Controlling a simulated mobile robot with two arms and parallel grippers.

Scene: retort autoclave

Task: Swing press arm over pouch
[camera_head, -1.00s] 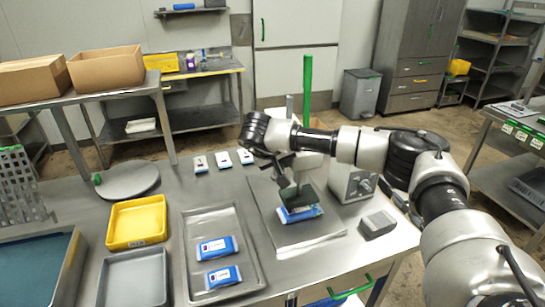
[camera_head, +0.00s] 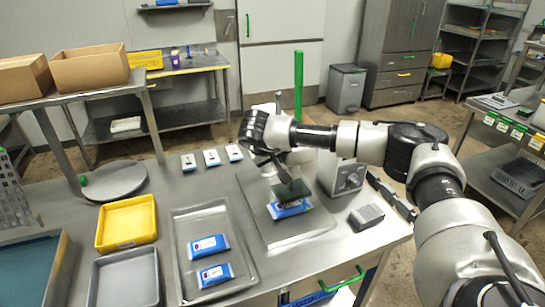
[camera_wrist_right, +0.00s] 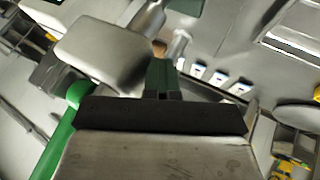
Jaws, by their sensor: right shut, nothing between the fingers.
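The blue-and-white pouch (camera_head: 290,210) lies on a flat metal plate (camera_head: 262,222) on the steel table. A dark green press pad (camera_head: 287,190) is over its far part and hides some of it. I cannot tell whether pad and pouch touch. A green upright post (camera_head: 298,85) stands behind. My right gripper (camera_head: 284,174) comes in from the right and is shut and empty just above the pad; whether it touches the press is unclear. In the right wrist view a green rod (camera_wrist_right: 58,143) is at lower left. My left gripper is not in view.
A metal tray with two pouches (camera_head: 181,258), a yellow tray (camera_head: 127,246) and a grey tray (camera_head: 95,285) are on the left. A grey control box (camera_head: 345,176) and a small grey block (camera_head: 367,216) are on the right. Three white packets (camera_head: 211,157) lie behind.

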